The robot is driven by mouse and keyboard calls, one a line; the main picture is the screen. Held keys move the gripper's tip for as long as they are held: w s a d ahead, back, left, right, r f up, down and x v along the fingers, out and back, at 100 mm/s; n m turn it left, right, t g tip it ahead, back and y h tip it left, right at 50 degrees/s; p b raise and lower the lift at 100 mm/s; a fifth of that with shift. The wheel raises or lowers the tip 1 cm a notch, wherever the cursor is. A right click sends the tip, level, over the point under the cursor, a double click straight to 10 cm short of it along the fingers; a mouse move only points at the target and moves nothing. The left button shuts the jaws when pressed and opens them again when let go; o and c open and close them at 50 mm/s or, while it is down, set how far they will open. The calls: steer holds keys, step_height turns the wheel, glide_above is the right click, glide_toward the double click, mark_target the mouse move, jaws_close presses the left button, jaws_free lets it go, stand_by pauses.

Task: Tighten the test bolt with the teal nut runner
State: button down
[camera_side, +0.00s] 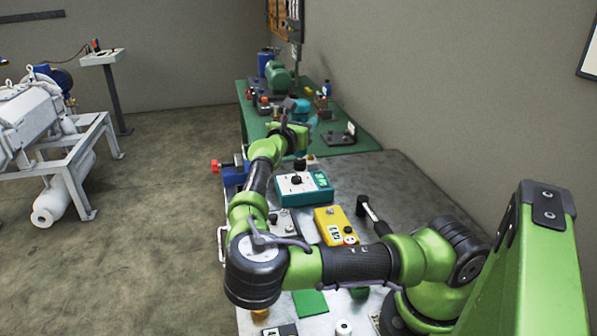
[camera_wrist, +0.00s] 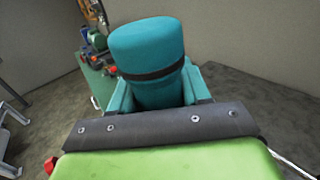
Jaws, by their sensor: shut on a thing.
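My gripper (camera_side: 303,127) is at the far end of my arm, above the back part of the bench. In the wrist view a large teal cylinder with a black band, the teal nut runner (camera_wrist: 148,48), stands between the teal jaws, which are shut on it. In the side view a small teal part of the nut runner (camera_side: 301,108) shows beside my gripper; the rest is hidden. I cannot make out the test bolt in either view.
A teal box with a dial (camera_side: 303,188) and a yellow box (camera_side: 335,226) lie on the grey metal bench (camera_side: 400,185) near my arm. A black-headed tool (camera_side: 372,212) lies to their right. A green bench (camera_side: 345,143) behind carries a green motor (camera_side: 278,77). A wall borders the right.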

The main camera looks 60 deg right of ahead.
steer(key=s+a+r+m+g+y, duration=0.2)
steer(key=s+r+m+g, duration=0.55)
steer(key=s+g, duration=0.35)
step_height(320, 180, down, 10)
steer(key=shift+s+d+f+g, duration=0.15)
steer(key=shift+s+f+g, duration=0.05)
steer(key=shift+s+g, duration=0.1)
